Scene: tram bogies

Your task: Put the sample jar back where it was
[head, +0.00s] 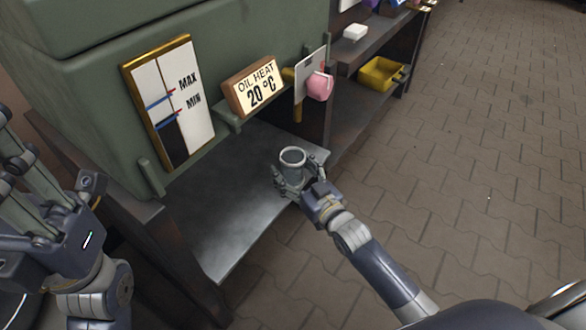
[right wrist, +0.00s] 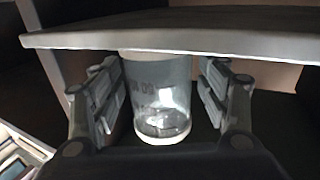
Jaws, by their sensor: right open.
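The sample jar (head: 292,158) is a small clear glass with a pale rim. In the head view it is upright at the front edge of the bare metal shelf (head: 232,208). My right gripper (head: 288,178) is open around it. In the right wrist view the jar (right wrist: 160,100) sits between the two fingers, with a visible gap on each side. There it meets the shelf edge (right wrist: 190,42) near the top of the picture, and its faint marking is hard to read. My left gripper (head: 35,175) is at the left edge of the head view, away from the jar, its fingertips partly cut off.
A green tank (head: 110,110) stands behind the shelf, with a MAX/MIN gauge board (head: 168,100) and an OIL HEAT 20 °C sign (head: 254,86). A pink object (head: 319,87) hangs beside it. A yellow bin (head: 381,73) is on another shelf. The paved floor at right is clear.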

